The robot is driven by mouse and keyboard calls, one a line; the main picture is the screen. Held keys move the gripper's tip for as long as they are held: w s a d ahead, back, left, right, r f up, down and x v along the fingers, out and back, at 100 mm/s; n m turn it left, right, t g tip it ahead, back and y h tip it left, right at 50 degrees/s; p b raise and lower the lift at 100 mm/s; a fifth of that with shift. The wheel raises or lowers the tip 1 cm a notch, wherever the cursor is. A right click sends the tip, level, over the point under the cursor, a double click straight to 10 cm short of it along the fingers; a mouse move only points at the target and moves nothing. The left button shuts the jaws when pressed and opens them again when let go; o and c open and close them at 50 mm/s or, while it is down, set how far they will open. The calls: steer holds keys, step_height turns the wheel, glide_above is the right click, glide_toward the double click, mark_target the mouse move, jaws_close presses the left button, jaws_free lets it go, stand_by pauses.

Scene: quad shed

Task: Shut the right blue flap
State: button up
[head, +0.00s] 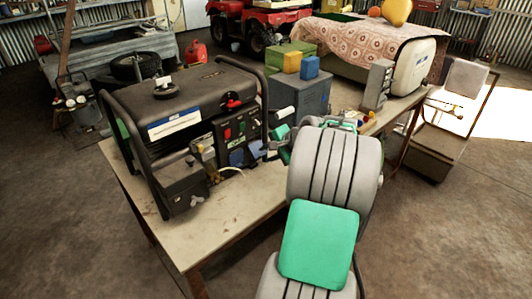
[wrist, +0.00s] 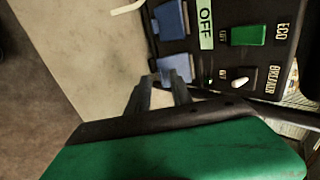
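The dark generator (head: 195,105) stands on the table, with a front panel (head: 232,130) carrying two small blue flaps. The left blue flap (head: 237,158) also shows at the top of the wrist view (wrist: 170,18). The right blue flap (head: 256,149) is the lower one in the wrist view (wrist: 177,68). It looks tilted out from the panel, but its exact angle is unclear. My gripper (head: 271,145) is just right of this flap. In the wrist view its two dark fingers (wrist: 160,88) are apart, with nothing seen between them. One fingertip is close to the flap; contact cannot be told.
A green switch (wrist: 249,35), a white toggle (wrist: 240,82) and an OFF label (wrist: 206,24) are beside the flaps. A grey box (head: 302,92) with yellow and blue blocks stands behind my arm. The tabletop (head: 225,215) in front of the generator is mostly bare.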

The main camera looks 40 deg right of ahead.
steer(key=shift+x, duration=0.9)
steer(key=shift+d, duration=0.1)
jaws_close()
